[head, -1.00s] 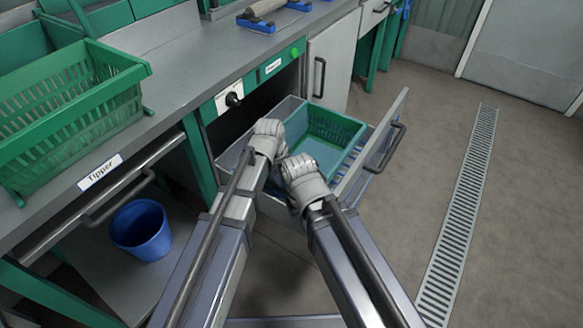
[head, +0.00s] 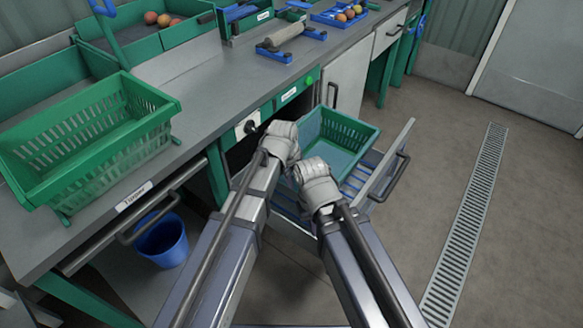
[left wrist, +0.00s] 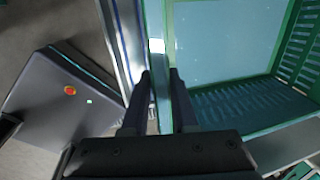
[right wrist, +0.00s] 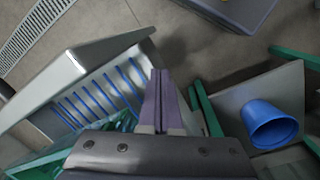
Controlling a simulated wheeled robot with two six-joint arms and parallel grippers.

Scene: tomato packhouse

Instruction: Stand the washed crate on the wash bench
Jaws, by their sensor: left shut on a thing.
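The green washed crate (head: 346,130) is upright and raised above the open drawer (head: 400,150), whose blue slats show below it. My left gripper (head: 291,160) is shut on the crate's near side wall; the left wrist view shows the fingers (left wrist: 159,90) on either side of that wall, with the crate (left wrist: 225,50) to the right. My right gripper (head: 328,190) is beside the crate's near end; in the right wrist view its fingers (right wrist: 160,95) are together with nothing seen between them. The grey bench top (head: 215,95) runs along the left, higher than the drawer.
Another green crate (head: 95,140) stands on the bench above the Tipper label (head: 134,196). A roller on blue supports (head: 284,38) and a blue tray of round fruit (head: 345,14) are farther along. A blue bucket (head: 162,240) sits under the bench.

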